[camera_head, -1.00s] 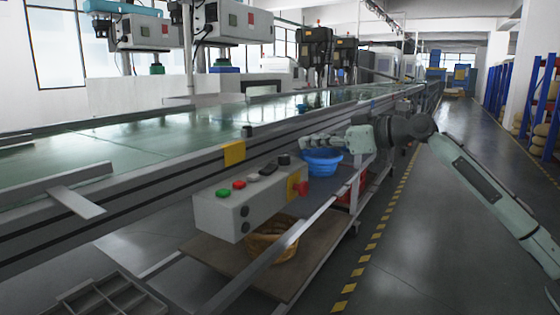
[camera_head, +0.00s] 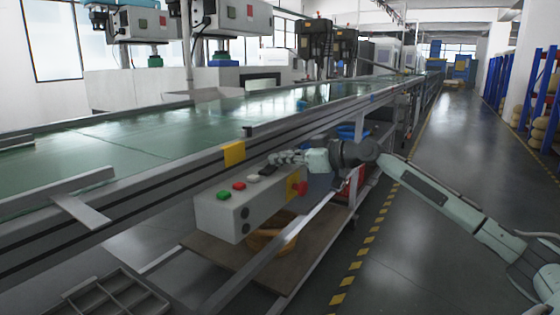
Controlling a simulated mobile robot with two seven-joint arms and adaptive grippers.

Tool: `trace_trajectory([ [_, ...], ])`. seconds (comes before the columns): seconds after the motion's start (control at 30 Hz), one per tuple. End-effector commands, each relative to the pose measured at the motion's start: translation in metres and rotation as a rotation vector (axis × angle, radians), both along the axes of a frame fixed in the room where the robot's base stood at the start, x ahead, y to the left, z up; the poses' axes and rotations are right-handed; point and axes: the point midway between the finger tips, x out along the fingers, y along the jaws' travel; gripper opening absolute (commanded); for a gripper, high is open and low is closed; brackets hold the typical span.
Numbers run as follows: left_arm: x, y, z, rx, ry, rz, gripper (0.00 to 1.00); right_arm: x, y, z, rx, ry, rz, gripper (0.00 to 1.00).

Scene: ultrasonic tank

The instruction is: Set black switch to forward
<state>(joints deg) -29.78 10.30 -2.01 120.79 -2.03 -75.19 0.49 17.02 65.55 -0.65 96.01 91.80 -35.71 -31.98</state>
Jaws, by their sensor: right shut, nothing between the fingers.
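A grey control box (camera_head: 232,215) hangs beside the conveyor. On its top, from near to far, are a green button (camera_head: 223,196), a red button (camera_head: 239,186), a white button (camera_head: 253,178) and a low black switch (camera_head: 268,170). My right gripper (camera_head: 277,158) is shut and empty, with its fingers pointing left over the far end of the box top. The fingers are just beyond the low black switch and cover the spot of a second, taller black knob. Whether they touch either one, and which way the switch is set, I cannot tell. My left gripper is not in view.
A red and yellow emergency stop (camera_head: 296,188) sticks out of the box's right face, below my gripper. The conveyor rail with a yellow patch (camera_head: 233,153) runs behind the box. The aisle at right is clear.

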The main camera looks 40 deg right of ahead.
Motion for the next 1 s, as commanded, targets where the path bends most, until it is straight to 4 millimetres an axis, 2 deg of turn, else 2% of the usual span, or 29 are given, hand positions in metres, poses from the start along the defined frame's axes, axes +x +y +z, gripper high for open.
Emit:
trace_trajectory([
  [0.13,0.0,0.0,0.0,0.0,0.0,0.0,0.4,0.0,-0.001,-0.006,0.0,-0.001,-0.001,0.0],
  [0.43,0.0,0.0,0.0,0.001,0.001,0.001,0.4,0.0,-0.001,-0.007,0.001,-0.001,0.0,0.0],
  [0.53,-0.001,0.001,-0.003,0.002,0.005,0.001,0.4,0.001,-0.003,-0.013,0.048,0.018,-0.001,0.0],
  [0.63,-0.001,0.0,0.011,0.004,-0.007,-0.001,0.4,0.002,-0.004,-0.015,0.112,0.044,0.0,0.0],
  [0.73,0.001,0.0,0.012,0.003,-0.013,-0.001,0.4,0.001,-0.004,-0.017,0.106,0.046,0.0,0.0],
  [0.93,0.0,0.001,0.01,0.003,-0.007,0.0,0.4,0.002,-0.003,-0.013,0.105,0.047,0.001,0.0],
  [1.0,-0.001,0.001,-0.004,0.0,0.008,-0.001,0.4,0.002,-0.002,-0.008,0.105,0.046,0.0,0.0],
])
